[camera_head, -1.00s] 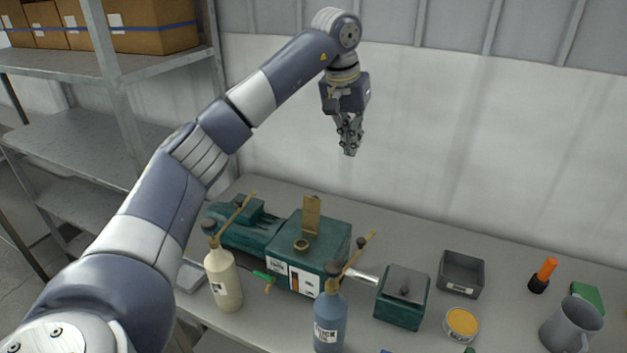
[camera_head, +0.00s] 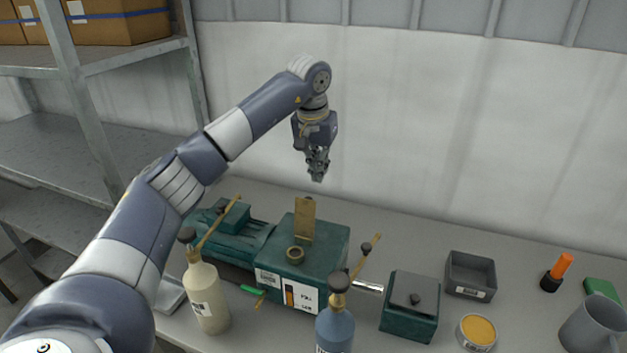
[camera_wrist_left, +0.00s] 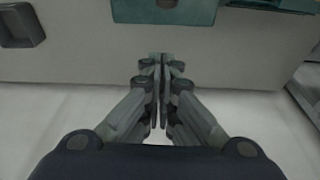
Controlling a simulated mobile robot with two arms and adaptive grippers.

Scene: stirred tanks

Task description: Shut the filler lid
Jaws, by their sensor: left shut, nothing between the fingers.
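The filler lid (camera_head: 305,220) is a brass plate standing upright, open, on top of the green gearbox housing (camera_head: 325,250). The round brass filler opening (camera_head: 295,255) is uncovered in front of it. My left gripper (camera_head: 317,178) is shut and empty, above and behind the raised lid, apart from it. In the left wrist view the shut fingers (camera_wrist_left: 161,60) point down over the bench, and the green housing (camera_wrist_left: 165,10) shows at the top edge. The lid cannot be made out there. My right gripper is not in view.
A green lidded box (camera_head: 410,305), a grey tray (camera_head: 470,275), a yellow-topped tin (camera_head: 477,331) and a grey jug (camera_head: 592,325) stand to the right. A metal shelf (camera_head: 75,150) is at left.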

